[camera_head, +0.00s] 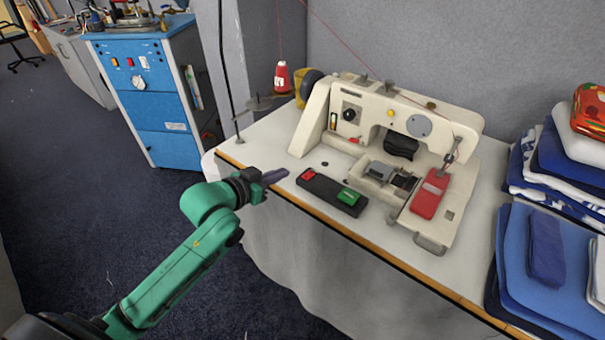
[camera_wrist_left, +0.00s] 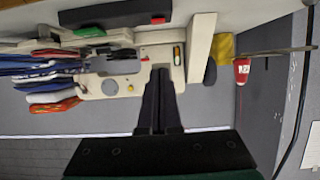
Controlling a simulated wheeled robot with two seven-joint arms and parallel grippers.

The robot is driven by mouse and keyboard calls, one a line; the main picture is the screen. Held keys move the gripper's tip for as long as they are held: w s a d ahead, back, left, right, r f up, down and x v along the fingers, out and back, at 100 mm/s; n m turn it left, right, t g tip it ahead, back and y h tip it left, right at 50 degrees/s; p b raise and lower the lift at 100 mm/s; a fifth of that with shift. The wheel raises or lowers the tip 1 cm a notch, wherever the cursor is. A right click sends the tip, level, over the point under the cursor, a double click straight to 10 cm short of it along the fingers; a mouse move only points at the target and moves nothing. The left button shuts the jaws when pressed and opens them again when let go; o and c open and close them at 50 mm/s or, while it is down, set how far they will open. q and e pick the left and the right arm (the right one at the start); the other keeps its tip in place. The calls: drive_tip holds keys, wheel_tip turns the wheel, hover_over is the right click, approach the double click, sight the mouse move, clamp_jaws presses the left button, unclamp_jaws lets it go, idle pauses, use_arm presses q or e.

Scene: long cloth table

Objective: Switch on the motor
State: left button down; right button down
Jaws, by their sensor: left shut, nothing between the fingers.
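A beige sewing machine (camera_head: 400,120) stands on the cloth-covered table. In front of it lies a black switch box (camera_head: 328,189) with a red button (camera_head: 309,174) at its left end and a green button (camera_head: 348,196) at its right end. My left gripper (camera_head: 278,176) is shut and empty, just left of the box's red end and apart from the buttons. In the left wrist view the shut fingers (camera_wrist_left: 161,72) point up the picture, below the black box (camera_wrist_left: 120,12). The machine (camera_wrist_left: 112,84) also shows there. My right gripper is not in view.
Folded blue and white cloths (camera_head: 555,240) fill the table's right end. A red thread cone (camera_head: 282,78) stands at the back left, by a thin stand. A blue cabinet (camera_head: 150,95) is on the floor at left. The table's front edge is clear.

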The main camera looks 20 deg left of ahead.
use_arm(q)
hover_over(310, 174)
drive_tip(key=s+a, duration=0.1)
drive_tip(key=s, duration=0.2)
drive_tip(key=f, duration=0.1)
drive_tip(key=f+p, duration=0.1)
drive_tip(key=f, duration=0.1)
drive_tip(key=shift+s+a+f, duration=0.2)
drive_tip(key=shift+f, duration=0.1)
wheel_tip(310, 174, down, 3)
drive_tip(key=shift+s+f, duration=0.1)
drive_tip(key=shift+s, duration=0.05)
drive_tip(key=shift+s+a+f, duration=0.15)
drive_tip(key=shift+f, duration=0.25)
drive_tip(key=shift+f, duration=0.1)
drive_tip(key=shift+s+f, duration=0.15)
drive_tip(key=shift+f, duration=0.45)
drive_tip(key=shift+r, duration=0.2)
drive_tip(key=shift+r+p, duration=0.75)
drive_tip(key=shift+p, duration=0.15)
